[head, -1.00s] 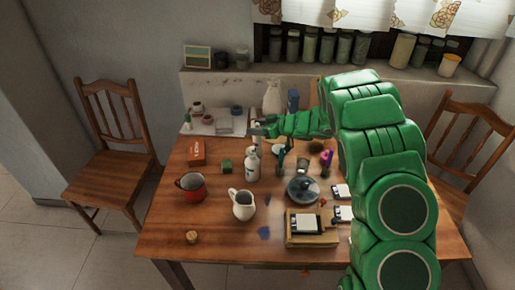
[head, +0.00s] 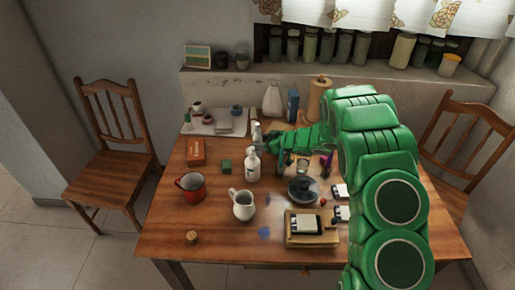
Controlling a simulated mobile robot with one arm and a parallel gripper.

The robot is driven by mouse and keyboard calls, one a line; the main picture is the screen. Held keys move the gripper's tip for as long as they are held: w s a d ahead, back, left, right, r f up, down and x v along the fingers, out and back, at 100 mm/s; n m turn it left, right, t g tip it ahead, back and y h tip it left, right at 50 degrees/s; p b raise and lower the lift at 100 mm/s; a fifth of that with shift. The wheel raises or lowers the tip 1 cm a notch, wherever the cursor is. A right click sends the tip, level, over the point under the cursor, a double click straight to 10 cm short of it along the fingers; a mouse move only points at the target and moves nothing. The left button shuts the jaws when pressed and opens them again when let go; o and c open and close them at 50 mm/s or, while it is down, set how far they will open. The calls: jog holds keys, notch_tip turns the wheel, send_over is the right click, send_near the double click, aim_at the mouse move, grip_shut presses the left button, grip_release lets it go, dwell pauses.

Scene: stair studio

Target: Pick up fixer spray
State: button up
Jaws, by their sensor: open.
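A white bottle with a narrow top (head: 253,166), which looks like the fixer spray, stands upright on the wooden table left of centre. My gripper (head: 269,150) is open, just right of and behind the bottle's top. The fingers look empty and small in this view. I cannot tell whether a finger touches the bottle. My green arm reaches in from the right and hides part of the table's right side.
A white jug (head: 242,205) stands in front of the bottle, with a red mug (head: 191,186) to the left. A small green block (head: 226,167) and an orange-brown box (head: 196,152) lie nearby. A dark round lidded dish (head: 303,189) stands to the right.

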jog(key=shift+w+a+f, duration=0.25)
jog(key=shift+a+f, duration=0.2)
jog(key=shift+f, duration=0.1)
jog(key=shift+w+a+f, duration=0.2)
jog(key=shift+a+f, duration=0.25)
jog(key=shift+f, duration=0.05)
jog(key=shift+w+a+f, duration=0.15)
jog(key=shift+w+a, duration=0.1)
jog(key=shift+a, duration=0.1)
jog(key=c, duration=0.8)
